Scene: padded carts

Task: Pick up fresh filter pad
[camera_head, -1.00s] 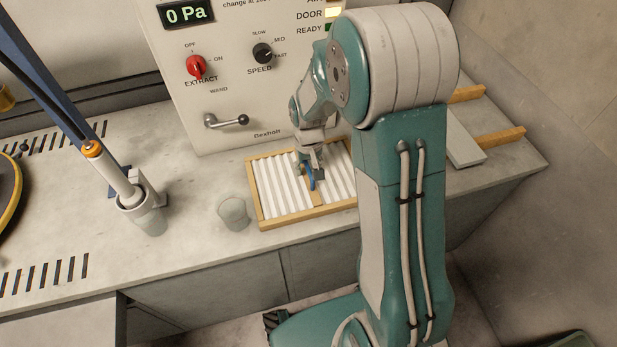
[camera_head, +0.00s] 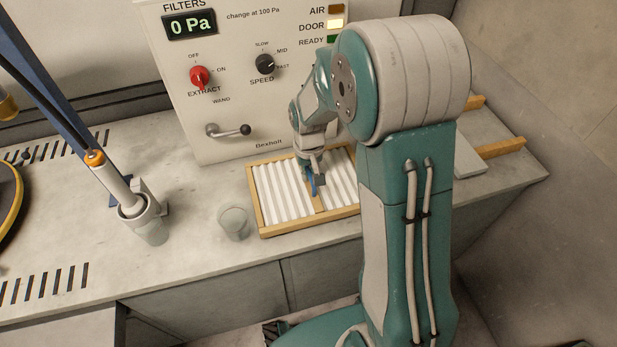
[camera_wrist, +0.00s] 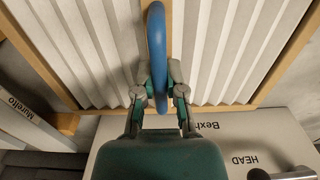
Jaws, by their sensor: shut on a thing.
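The fresh filter pad (camera_head: 279,192) is a white pleated panel in a light wooden frame. It lies flat on the bench in front of the control panel. A blue loop handle stands on its central wooden bar. My gripper (camera_head: 312,182) is over the middle of the pad, shut on this handle. In the wrist view the pad's pleats (camera_wrist: 225,45) fill the upper part, and the blue handle (camera_wrist: 157,45) passes between the fingers of my gripper (camera_wrist: 160,95). The arm hides part of the pad's right side. I cannot tell whether the pad touches the bench.
The control panel (camera_head: 235,110), with knobs and a lever (camera_head: 228,131), stands close behind the pad. A clear cup (camera_head: 234,223) sits just left of it. A wand in a holder (camera_head: 139,203) stands farther left. Wooden rails (camera_head: 502,147) with a pale slab are at right.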

